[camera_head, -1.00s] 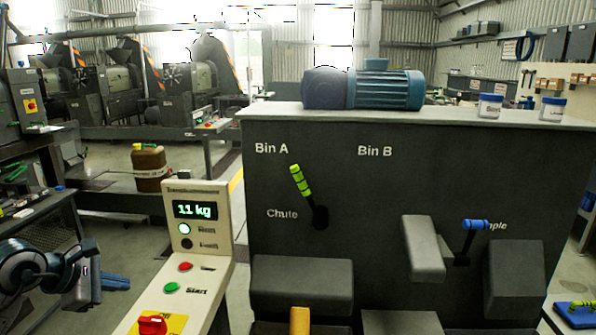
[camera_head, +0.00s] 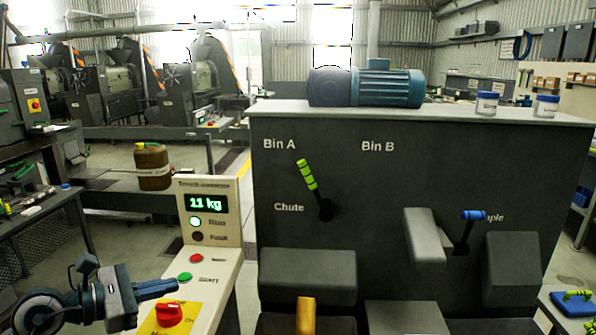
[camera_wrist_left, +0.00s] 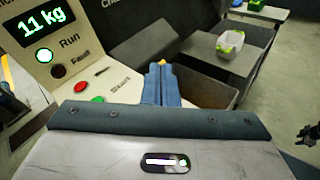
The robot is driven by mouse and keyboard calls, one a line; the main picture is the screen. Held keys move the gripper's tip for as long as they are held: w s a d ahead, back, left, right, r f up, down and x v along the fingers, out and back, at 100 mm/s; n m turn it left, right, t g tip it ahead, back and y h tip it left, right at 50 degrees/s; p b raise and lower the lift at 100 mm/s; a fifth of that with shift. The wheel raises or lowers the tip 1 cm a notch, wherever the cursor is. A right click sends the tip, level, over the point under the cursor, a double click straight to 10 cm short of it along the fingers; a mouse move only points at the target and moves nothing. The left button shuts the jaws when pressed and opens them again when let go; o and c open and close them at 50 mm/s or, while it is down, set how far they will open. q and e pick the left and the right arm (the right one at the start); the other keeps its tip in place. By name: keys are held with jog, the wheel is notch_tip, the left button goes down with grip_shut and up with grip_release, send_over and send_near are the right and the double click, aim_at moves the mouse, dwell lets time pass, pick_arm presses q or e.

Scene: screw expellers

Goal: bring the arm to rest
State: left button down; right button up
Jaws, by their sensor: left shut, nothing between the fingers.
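My left gripper (camera_head: 176,285) comes in at the lower left of the head view. Its blue fingers are together with nothing between them, and they point right, toward the control panel (camera_head: 213,262). In the left wrist view the shut fingers (camera_wrist_left: 162,68) point away from the camera, beside the panel's buttons. My right gripper cannot be made out in the head view.
The panel reads 11 kg and has a red knob (camera_head: 169,313) low down. A dark cabinet with a green-banded lever (camera_head: 309,178) and a blue-handled lever (camera_head: 470,217) stands right of it. A brown drum (camera_head: 152,167) stands behind. Benches line the left.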

pick_arm(q)
jog(key=s+r+n+t+y, duration=0.1)
jog(key=s+r+n+t, duration=0.3)
jog(key=n+t, duration=1.1)
jog(key=s+a+f+n+g+y, duration=0.3)
jog(key=a+f+n+g+y, duration=0.2)
jog(key=f+n+y, duration=0.6)
jog(key=s+a+f+n+g+y, duration=0.2)
jog(key=a+f+n+g+y, duration=0.3)
jog(key=n, duration=1.1)
jog(key=s+d+f+n+g+h, duration=0.2)
jog(key=s+d+f+n+g, duration=0.15)
jog(key=s+f+g, duration=0.45)
jog(key=s+d+f+n+g+h, duration=0.25)
jog(key=s+d+f, duration=0.25)
jog(key=s+f, duration=0.65)
notch_tip(320, 180, down, 29)
jog(key=a+g, duration=0.2)
jog(key=a, duration=0.1)
jog(key=s+a+f, duration=0.1)
jog(key=s+f, duration=1.6)
jog(key=f, duration=0.1)
jog(key=shift+s+n+g, duration=0.3)
jog(key=shift+g, duration=0.15)
pick_arm(e)
jog(key=shift+s+a+f, duration=0.1)
jog(key=shift+a, duration=0.6)
